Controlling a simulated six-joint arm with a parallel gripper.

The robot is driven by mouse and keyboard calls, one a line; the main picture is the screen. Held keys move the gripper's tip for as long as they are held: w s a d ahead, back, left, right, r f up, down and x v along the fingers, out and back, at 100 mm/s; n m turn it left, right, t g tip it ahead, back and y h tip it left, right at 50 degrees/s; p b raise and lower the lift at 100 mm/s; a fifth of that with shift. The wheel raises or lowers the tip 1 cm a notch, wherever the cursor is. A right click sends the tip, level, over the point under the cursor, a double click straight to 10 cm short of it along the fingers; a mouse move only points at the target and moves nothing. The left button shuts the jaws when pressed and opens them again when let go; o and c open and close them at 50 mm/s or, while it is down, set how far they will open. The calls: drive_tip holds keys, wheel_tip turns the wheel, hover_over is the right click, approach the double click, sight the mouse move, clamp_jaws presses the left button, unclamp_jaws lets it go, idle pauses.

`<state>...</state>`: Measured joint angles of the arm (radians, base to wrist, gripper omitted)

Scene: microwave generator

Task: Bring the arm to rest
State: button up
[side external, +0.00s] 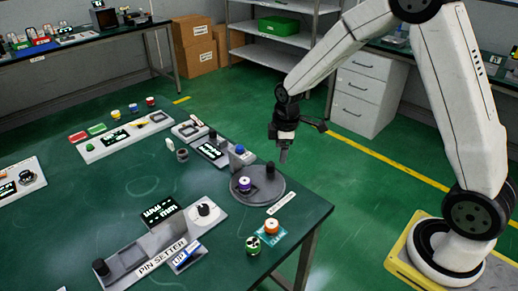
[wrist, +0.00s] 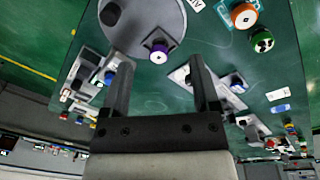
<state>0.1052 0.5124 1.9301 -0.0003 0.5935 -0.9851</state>
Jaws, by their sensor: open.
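My gripper (side external: 283,150) hangs above the far right edge of the green table (side external: 130,205), pointing down, in the side external view. In the wrist view my gripper (wrist: 160,85) has its two fingers wide apart with nothing between them. Below it is a grey round plate (side external: 262,199) carrying a purple-and-white spool (side external: 244,184) and a dark knob (side external: 270,170). The plate (wrist: 170,12) and the purple spool (wrist: 159,50) also show in the wrist view, apart from the fingers.
An orange spool (side external: 271,227) and a green spool (side external: 253,245) stand near the table's right edge. A PIN SETTER panel (side external: 150,258) lies in front. Several small devices sit at the back. White drawers (side external: 367,92) and shelves stand behind.

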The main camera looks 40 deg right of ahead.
drive_tip(key=s+a+r+m, duration=0.1)
drive_tip(key=s+a+m, duration=0.1)
drive_tip(key=s+m, duration=0.3)
drive_tip(key=s+a+r+m+t, duration=0.1)
drive_tip(key=s+m, duration=0.4)
drive_tip(key=s, duration=0.5)
drive_tip(key=shift+s+a+r, duration=0.4)
drive_tip(key=shift+a+r, duration=0.15)
drive_tip(key=shift+a, duration=0.25)
